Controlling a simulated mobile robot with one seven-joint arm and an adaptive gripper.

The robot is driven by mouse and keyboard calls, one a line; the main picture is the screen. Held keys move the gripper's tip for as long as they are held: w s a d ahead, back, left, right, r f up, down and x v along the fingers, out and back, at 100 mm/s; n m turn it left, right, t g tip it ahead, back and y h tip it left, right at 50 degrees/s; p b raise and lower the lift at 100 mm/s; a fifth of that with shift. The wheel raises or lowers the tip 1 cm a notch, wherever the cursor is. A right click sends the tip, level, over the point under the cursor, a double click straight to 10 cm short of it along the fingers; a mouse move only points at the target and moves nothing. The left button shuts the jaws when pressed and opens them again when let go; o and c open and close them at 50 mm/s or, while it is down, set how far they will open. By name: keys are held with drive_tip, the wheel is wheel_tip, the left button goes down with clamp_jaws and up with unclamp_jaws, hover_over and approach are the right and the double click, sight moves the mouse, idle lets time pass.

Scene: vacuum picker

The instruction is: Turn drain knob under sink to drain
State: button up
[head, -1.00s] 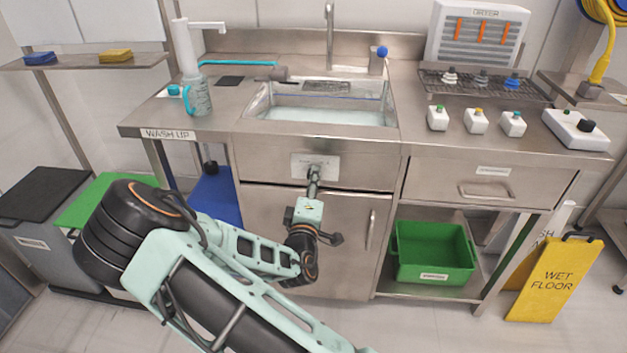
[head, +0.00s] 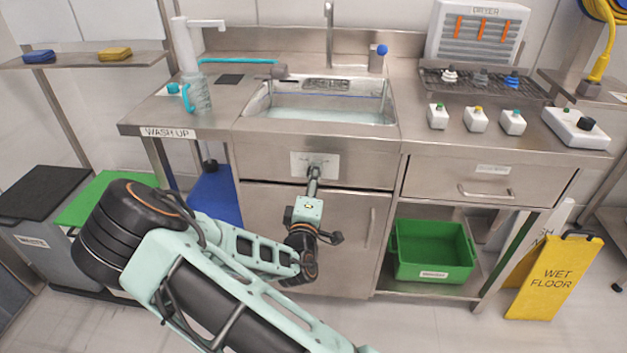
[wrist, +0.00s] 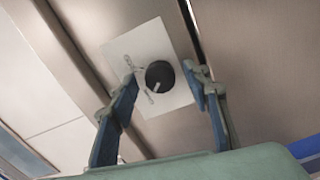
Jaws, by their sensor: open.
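The drain knob (wrist: 160,75) is round and black with a white pointer mark, on a white label plate below the sink. In the wrist view the mark points down and slightly left. My gripper (wrist: 163,80) is open, with one finger on each side of the knob; I cannot tell whether either touches it. In the head view my gripper (head: 314,173) reaches the label plate (head: 300,162) and hides most of the knob. The sink (head: 320,90) above holds shallow, pale water (head: 325,116).
A cabinet door (head: 345,245) with a vertical handle lies below the label plate. A green crate (head: 433,272) sits on the low shelf to its right. A yellow wet floor sign (head: 555,280) stands at far right. Small button boxes (head: 475,120) sit on the counter.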

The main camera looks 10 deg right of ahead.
drive_tip(key=v, duration=1.2)
